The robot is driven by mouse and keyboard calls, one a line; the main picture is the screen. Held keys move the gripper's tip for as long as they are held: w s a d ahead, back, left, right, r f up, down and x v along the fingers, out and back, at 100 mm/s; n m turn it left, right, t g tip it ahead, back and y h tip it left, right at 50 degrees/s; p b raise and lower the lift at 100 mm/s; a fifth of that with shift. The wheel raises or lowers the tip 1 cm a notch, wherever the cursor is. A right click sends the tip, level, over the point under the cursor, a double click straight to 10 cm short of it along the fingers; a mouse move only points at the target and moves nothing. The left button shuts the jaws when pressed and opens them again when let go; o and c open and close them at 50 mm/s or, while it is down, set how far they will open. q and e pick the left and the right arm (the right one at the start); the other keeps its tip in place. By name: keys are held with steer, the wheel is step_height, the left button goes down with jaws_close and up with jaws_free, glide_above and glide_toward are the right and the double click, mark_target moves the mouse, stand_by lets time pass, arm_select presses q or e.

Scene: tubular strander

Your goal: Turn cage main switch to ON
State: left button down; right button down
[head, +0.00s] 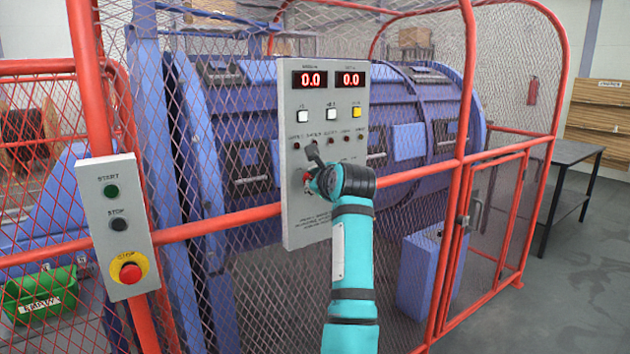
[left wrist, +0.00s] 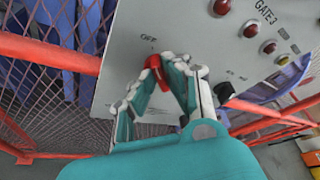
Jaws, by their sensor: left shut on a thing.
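The grey control panel (head: 300,225) hangs on the cage front, with two red displays reading 0.0 at its top. A red switch knob (left wrist: 153,66) sits on it, below an OFF label, in the left wrist view. My left gripper (left wrist: 158,84) is shut on this red knob, with its fingertips on both sides of it. In the head view my left gripper (head: 311,180) is at the panel's lower part, and the arm covers part of the panel. The knob's exact pointing direction is hard to tell. My right gripper is not in view.
A black knob (left wrist: 225,92) is close to the gripper's right. A start/stop box (head: 117,225) with a red emergency button (head: 130,272) stands at the left. Red cage rails (head: 420,172) run beside my arm. A dark table (head: 560,152) stands at the right.

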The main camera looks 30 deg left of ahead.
arm_select(q)
steer(key=m+g+y+p, duration=0.1)
steer(key=m+g+p, duration=0.1)
steer(key=m+p, duration=0.1)
steer(key=w+m+g+y+p, duration=0.1)
steer(key=m+g+p, duration=0.2)
steer(key=m, duration=0.2)
steer(key=m+g+y+p, duration=0.1)
steer(key=m+g+p, duration=0.1)
steer(key=m+p, duration=0.1)
steer(key=shift+w+d+m+g, duration=0.3)
steer(key=shift+d+m+g, duration=0.1)
steer(key=shift+m, duration=0.2)
stand_by(0.5)
stand_by(0.4)
